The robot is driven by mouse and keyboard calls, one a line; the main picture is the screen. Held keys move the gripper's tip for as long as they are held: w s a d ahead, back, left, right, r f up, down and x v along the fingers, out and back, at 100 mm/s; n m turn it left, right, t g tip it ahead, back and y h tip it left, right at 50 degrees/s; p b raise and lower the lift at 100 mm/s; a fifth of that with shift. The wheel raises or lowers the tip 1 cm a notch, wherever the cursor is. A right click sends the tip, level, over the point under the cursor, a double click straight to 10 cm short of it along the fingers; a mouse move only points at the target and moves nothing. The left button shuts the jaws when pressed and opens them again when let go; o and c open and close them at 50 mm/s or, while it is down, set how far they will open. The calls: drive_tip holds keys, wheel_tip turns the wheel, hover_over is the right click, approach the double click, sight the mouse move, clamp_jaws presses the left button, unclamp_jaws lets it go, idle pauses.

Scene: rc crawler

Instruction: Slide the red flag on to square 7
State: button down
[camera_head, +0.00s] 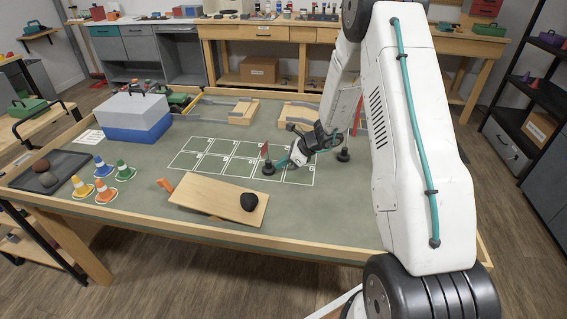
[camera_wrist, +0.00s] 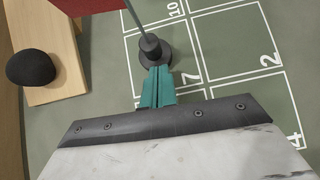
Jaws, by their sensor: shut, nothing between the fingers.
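The red flag (camera_head: 264,150) stands upright on a round black base (camera_head: 268,169) on the white-lined grid (camera_head: 240,160). In the wrist view the black base (camera_wrist: 154,52) appears to sit in the left-column square marked 7 (camera_wrist: 188,78); I cannot tell whether it overlaps the line on its far side. The thin pole rises from it, and part of the red cloth (camera_wrist: 85,4) shows at the top. My gripper (camera_head: 282,162) is shut and empty, low over the grid. Its teal fingertips (camera_wrist: 158,72) are right at the near side of the base, touching or almost touching.
A wooden ramp (camera_head: 210,197) bearing a dark round stone (camera_head: 249,202) lies left of the grid's near side. Small cones (camera_head: 105,190) and a blue-white box (camera_head: 134,118) are left.

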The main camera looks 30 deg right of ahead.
drive_tip(key=shift+s+d, duration=1)
drive_tip(key=shift+d, duration=0.25)
drive_tip(key=v, duration=1)
drive_tip(key=shift+a, duration=0.15)
